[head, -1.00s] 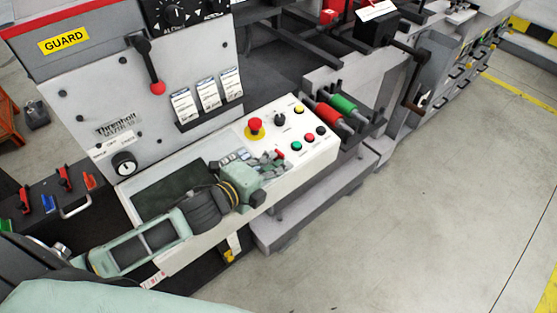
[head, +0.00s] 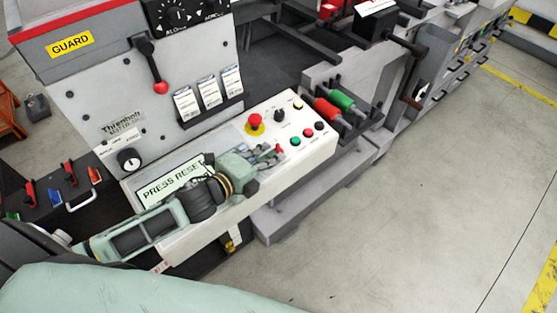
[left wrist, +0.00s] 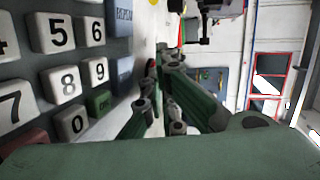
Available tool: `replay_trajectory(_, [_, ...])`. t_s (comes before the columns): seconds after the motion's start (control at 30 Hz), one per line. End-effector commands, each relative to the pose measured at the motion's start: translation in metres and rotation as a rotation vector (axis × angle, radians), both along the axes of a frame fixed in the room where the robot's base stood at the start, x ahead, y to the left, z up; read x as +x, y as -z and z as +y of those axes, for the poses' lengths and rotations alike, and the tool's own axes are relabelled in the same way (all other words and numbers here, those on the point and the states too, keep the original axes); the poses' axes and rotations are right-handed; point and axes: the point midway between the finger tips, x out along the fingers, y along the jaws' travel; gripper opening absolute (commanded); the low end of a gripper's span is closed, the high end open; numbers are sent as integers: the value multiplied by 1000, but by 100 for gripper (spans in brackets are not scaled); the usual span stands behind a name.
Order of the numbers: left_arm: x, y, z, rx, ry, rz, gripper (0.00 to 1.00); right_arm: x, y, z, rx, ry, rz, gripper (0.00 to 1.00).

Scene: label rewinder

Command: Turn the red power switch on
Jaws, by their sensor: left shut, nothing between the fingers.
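A small red part, apparently the red power switch (head: 279,148), sticks up from the white control panel (head: 318,152), right at the fingertips of my left gripper (head: 268,156). The fingers partly hide its base, so I cannot tell its exact position or whether they touch it. My left gripper is shut and empty, low over the panel. It also shows in the left wrist view (left wrist: 165,75), beside a numeric keypad (left wrist: 68,80). The panel's display (head: 172,182) is lit and reads "PRESS RESET". My right gripper is not in view.
A red mushroom button (head: 255,121) on a yellow base, a black knob (head: 279,116) and several round buttons stand close on the panel. A red-tipped lever (head: 160,86) hangs above. Red and green rollers (head: 328,108) lie beyond the panel. The floor at right is clear.

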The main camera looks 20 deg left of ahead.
Motion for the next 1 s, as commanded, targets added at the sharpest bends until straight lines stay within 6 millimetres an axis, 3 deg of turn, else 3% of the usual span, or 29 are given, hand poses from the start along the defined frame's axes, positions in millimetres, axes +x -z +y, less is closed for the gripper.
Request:
replay_trajectory(0.33, [1,1,2,3,-4,2,0,0,0,5,6,-1,0,0])
replay_trajectory(0.53, [-4,1,3,4,-4,4,0,0,0,-2,-2,-3,0,0])
replay_trajectory(1.0, [-56,-15,20,1,0,3,0,0,0,0,0,-1,1,0])
